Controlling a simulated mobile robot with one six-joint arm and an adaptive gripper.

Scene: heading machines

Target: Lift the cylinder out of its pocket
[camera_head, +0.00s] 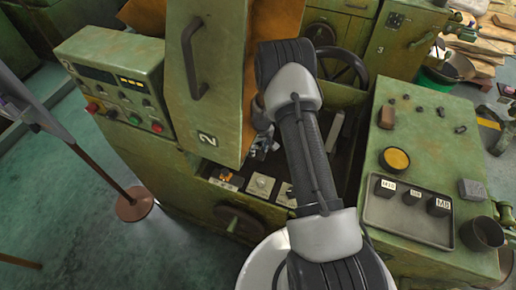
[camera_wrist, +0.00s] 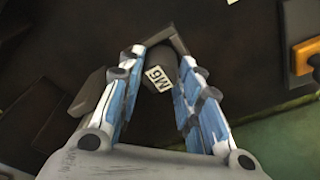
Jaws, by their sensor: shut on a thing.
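In the wrist view, a dark grey cylinder (camera_wrist: 150,77) carries a white label that seems to read M6. My gripper (camera_wrist: 162,58) has its two blue-and-white padded fingers on either side of it, shut on it. A dark angular edge shows just beyond the fingertips. The pocket is too dark to make out, so I cannot tell how deep the cylinder sits. In the head view, my gripper (camera_head: 263,145) is inside the opening of the green machine, partly hidden by my arm and the raised guard; the cylinder is hidden there.
The green guard marked 2 (camera_head: 204,90) stands close left of my arm. A handwheel (camera_head: 343,68) is behind. A grey tray (camera_head: 407,226) with labelled dark blocks lies on the right bench. An orange block (camera_wrist: 303,57) shows at the wrist view's right.

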